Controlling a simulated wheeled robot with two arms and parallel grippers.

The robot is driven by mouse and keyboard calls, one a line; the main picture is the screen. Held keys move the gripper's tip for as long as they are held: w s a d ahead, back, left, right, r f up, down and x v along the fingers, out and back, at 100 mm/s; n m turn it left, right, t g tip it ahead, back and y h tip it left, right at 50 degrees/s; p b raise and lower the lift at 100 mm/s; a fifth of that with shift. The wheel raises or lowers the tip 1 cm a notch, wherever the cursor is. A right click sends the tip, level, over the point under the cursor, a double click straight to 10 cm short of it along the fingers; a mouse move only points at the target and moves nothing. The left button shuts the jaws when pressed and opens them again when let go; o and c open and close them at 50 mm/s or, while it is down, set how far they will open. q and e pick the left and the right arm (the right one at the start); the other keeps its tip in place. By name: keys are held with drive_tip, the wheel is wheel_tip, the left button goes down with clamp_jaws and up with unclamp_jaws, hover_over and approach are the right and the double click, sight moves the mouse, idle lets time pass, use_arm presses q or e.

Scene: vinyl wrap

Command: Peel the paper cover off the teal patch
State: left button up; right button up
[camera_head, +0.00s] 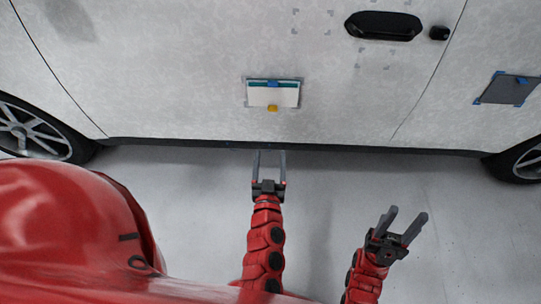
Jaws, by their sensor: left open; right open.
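A white paper cover (273,96) lies over the patch on the car door. A thin strip of teal (259,83) shows along its upper edge. A blue tab (272,84) sits at the top middle, and a yellow tab (272,108) sits at the bottom edge. My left gripper (269,152) is open and empty below the patch in the picture, pointing up towards the car's lower sill. My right gripper (408,212) is open and empty, lower and to the right, apart from the car.
The white car door (190,60) fills the upper view, with a black handle (384,25) at upper right. A grey patch with blue corners (509,89) is at far right. Wheels stand at both sides. The grey floor (340,180) is clear.

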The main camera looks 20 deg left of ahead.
sight(273, 111)
use_arm(q)
drive_tip(key=b+x, duration=0.4)
drive_tip(key=x, duration=1.3)
drive_tip(key=shift+w, duration=0.1)
drive_tip(key=shift+c, duration=0.3)
clamp_jaws()
drive_tip(key=shift+p+v, duration=0.5)
drive_tip(key=shift+v, duration=0.3)
drive_tip(key=shift+s, duration=0.2)
drive_tip(key=p+v, duration=0.3)
drive_tip(key=v, duration=0.3)
drive_tip(key=shift+s, duration=0.15)
idle(0.4)
idle(0.4)
